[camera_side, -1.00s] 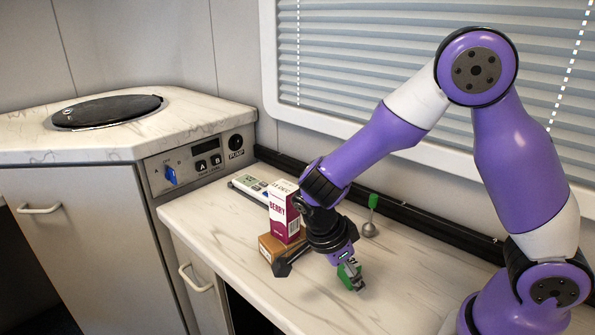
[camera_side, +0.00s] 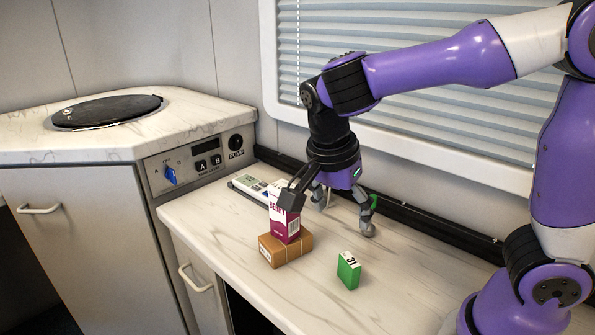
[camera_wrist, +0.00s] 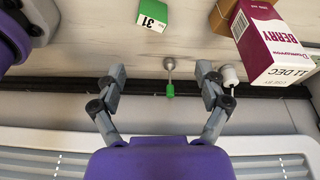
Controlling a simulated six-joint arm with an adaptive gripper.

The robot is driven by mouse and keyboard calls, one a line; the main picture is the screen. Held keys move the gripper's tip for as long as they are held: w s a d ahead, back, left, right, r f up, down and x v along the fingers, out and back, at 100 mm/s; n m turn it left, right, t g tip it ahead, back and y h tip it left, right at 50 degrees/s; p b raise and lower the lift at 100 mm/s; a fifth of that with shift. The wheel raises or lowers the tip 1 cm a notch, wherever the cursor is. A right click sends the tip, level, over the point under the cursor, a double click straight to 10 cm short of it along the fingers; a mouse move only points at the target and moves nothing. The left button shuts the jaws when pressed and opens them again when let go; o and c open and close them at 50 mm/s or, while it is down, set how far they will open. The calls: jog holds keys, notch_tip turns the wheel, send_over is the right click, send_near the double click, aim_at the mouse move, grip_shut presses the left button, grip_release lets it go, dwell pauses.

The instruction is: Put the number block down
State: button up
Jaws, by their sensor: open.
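The number block (camera_side: 348,271) is a green block with a white top reading 31. It stands upright on the marble counter, clear of everything around it. In the wrist view the block (camera_wrist: 154,15) is at the top, left of centre. My gripper (camera_side: 342,208) is raised behind the block, toward the window. In the wrist view my gripper (camera_wrist: 160,75) has its fingers spread wide with nothing held between them.
A BERRY carton (camera_side: 284,222) stands on a brown box (camera_side: 285,249) left of the block. A white remote-like device (camera_side: 247,186) lies behind them. A white-capped item (camera_wrist: 229,76) is by the right finger. The counter (camera_side: 420,285) right of the block is clear.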

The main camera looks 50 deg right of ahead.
jog(key=s+r+n+t+y, duration=0.1)
jog(key=s+n+t, duration=0.1)
jog(key=n, duration=0.6)
jog(key=s+d+r+n+t+y, duration=0.1)
jog(key=s+r+n+t+y, duration=0.1)
jog(key=n, duration=0.7)
jog(key=shift+s+d+t, duration=0.2)
jog(key=shift+s+t, duration=0.6)
jog(key=shift+t, duration=0.1)
